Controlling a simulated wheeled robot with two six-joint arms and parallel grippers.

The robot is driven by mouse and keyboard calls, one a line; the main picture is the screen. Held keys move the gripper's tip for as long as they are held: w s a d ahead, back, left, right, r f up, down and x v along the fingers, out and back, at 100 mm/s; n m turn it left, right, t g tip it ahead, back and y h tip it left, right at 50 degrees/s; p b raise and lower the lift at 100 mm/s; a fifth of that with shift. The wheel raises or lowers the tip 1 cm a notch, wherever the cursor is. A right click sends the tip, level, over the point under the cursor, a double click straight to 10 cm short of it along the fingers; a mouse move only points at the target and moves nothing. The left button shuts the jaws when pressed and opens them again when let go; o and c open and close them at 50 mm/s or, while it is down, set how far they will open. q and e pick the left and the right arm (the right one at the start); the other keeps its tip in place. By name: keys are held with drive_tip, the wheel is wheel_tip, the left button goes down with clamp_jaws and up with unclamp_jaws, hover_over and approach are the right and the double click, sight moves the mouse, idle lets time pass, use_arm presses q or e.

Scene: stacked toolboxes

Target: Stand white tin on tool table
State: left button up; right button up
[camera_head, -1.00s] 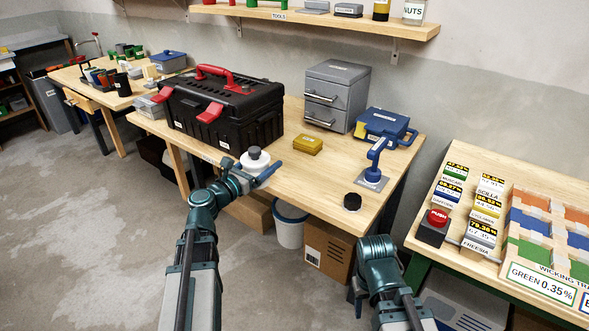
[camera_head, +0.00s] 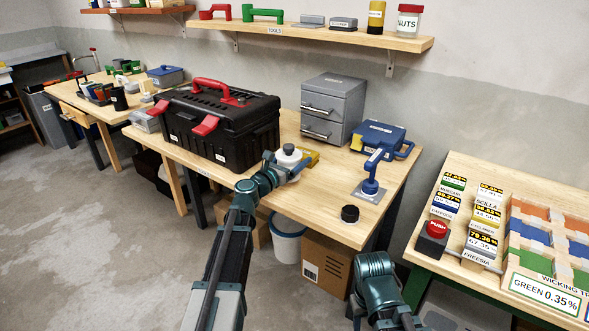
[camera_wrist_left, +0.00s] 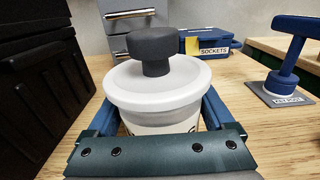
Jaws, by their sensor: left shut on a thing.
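The white tin (camera_wrist_left: 158,95) has a broad white lid and a dark grey knob. It is upright between the two blue fingers of my left gripper (camera_wrist_left: 165,125), which is shut on it.
A black toolbox (camera_head: 215,130) stands left of the tin. Behind are a grey drawer unit (camera_head: 330,110) and a blue case (camera_head: 378,137).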

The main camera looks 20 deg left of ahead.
use_arm(q)
drive_tip(key=shift+f+b, duration=1.45)
drive_tip(key=shift+f, duration=0.2)
drive_tip(key=shift+f, duration=0.15)
drive_tip(key=o, duration=1.1)
drive_tip(key=shift+o, duration=0.2)
drive_tip(key=shift+r, duration=0.2)
drive_tip(key=v, duration=1.2)
